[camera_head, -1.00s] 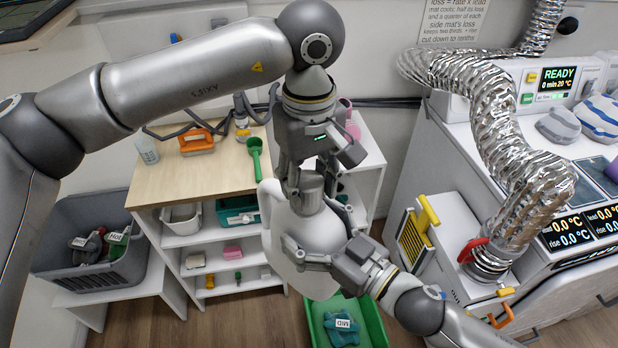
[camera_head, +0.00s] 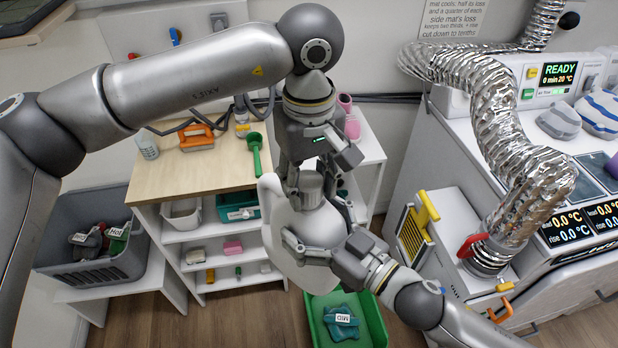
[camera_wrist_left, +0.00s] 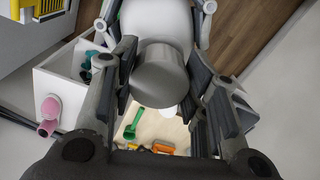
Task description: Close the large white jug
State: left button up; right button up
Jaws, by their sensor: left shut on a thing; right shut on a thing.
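The large white jug (camera_head: 318,229) is held up in front of the shelf unit. My right gripper (camera_head: 312,223) is shut around its upper body from the lower right. A grey cylindrical lid (camera_head: 311,188) is at the jug's top. My left gripper (camera_head: 313,193) points down from above and is shut on the lid. In the left wrist view the lid (camera_wrist_left: 160,75) is between the two left fingers, in line with the jug (camera_wrist_left: 155,20). I cannot tell whether the lid is fully seated, since the fingers hide part of the rim.
A wooden-topped shelf unit (camera_head: 195,172) stands behind, with a green scoop (camera_head: 255,150) on top. A green bin (camera_head: 318,335) is below the jug. A grey basket (camera_head: 90,272) is at left. A white machine with a silver duct (camera_head: 490,120) is close on the right.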

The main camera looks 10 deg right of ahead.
pick_arm(q)
jog(key=m, duration=0.4)
jog(key=shift+a, duration=0.1)
jog(key=m, duration=0.5)
jog(key=shift+a+m, duration=0.1)
jog(key=shift+m, duration=0.2)
jog(key=m, duration=0.5)
jog(key=shift+w+a, duration=0.1)
jog(key=shift+w, duration=0.05)
jog(key=m, duration=0.4)
jog(key=shift+w, duration=0.15)
jog(key=o, duration=0.6)
jog(key=shift+o, duration=0.2)
